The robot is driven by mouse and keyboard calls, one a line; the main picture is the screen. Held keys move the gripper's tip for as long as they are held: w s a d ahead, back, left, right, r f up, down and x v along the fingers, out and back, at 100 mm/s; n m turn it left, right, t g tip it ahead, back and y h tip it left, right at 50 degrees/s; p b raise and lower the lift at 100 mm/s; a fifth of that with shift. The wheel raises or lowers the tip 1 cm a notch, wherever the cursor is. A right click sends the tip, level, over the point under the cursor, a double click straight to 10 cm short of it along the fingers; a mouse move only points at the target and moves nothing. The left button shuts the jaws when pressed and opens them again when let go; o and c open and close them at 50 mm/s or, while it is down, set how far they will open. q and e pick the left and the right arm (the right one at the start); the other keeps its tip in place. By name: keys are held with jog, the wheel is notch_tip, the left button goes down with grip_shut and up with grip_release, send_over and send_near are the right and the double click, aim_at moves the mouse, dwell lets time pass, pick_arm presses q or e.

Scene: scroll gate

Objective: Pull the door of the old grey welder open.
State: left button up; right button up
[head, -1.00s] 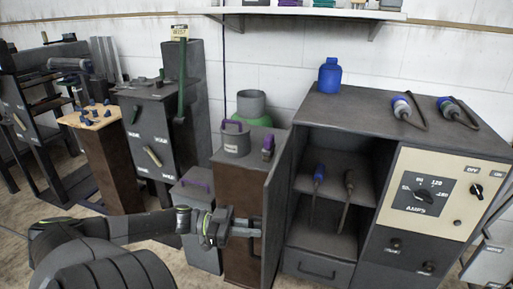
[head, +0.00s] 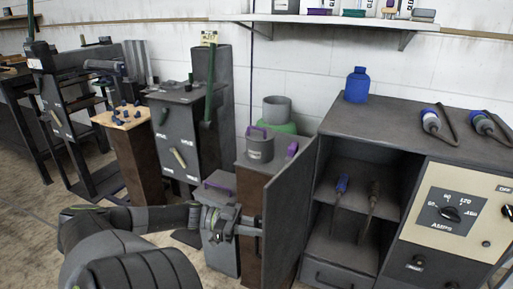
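The old grey welder (head: 375,128) stands at the right, with a cream dial panel (head: 461,213). Its grey door (head: 293,212) stands open on the left side of the compartment, inner face showing. My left gripper (head: 250,230) is at the door's free edge, on its outer side. The fingertips meet or pass behind the door edge, so I cannot tell whether they hold a handle. The door's outer face and any handle on it are hidden. My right gripper is not in view.
Inside the compartment are a blue-handled tool (head: 341,186) and a dark tool (head: 373,200). A blue bottle (head: 357,85) and two torch-like tools stand or lie on top. A brown pedestal with a grey pot (head: 260,146) and a grey box (head: 221,185) crowd the door's left.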

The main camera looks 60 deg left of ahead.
pick_arm(q)
jog(key=shift+o, duration=0.9)
jog(key=v, duration=1.7)
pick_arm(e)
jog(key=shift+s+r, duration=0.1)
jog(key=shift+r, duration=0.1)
pick_arm(q)
jog(key=shift+s+a, duration=0.1)
jog(key=shift+s, duration=0.05)
